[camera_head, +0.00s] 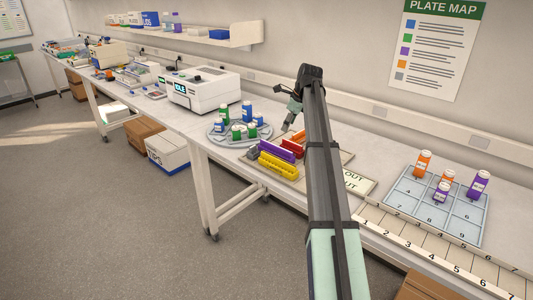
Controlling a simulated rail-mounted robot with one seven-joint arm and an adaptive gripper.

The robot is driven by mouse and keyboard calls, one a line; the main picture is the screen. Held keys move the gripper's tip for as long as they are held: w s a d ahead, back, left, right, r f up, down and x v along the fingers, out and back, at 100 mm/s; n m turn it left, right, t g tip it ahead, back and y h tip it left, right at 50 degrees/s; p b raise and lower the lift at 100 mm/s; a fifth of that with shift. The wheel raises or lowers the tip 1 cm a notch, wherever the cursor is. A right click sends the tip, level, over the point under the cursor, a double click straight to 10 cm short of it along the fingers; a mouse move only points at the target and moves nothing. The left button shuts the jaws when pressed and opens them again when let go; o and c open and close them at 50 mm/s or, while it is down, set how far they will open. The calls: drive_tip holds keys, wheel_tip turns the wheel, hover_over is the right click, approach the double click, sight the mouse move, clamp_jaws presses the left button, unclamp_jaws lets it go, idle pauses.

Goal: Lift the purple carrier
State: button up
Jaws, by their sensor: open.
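The purple carrier (277,150) is a long narrow piece on a beige mat on the bench. It lies between a yellow carrier (278,167) in front and a red-orange carrier (293,143) behind. My gripper (287,127) is above and behind the carriers, pointing down, apart from the purple carrier. It is open and looks empty, though its fingers are small in view. My arm crosses in front of the right part of the mat and may hide the right end of the red-orange carrier.
A round tray (216,138) with several green and blue bottles stands just left of the carriers. A white instrument (203,92) is behind it. At right, a numbered grid tray (408,190) holds orange and purple bottles. A sign (357,183) lies beside my arm.

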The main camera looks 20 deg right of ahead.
drive_tip(key=m, duration=0.2)
drive_tip(key=m+p, duration=0.1)
drive_tip(key=p, duration=0.2)
approach(274, 150)
drive_tip(key=x, duration=0.5)
drive_tip(key=shift+w+d+f, duration=0.2)
drive_tip(key=shift+w+f, duration=0.1)
drive_tip(key=shift+f, duration=0.05)
drive_tip(key=shift+w+p+x, duration=0.2)
drive_tip(key=shift+p+x, duration=0.55)
drive_tip(key=shift+x, duration=1.85)
drive_tip(key=shift+r, duration=0.15)
clamp_jaws()
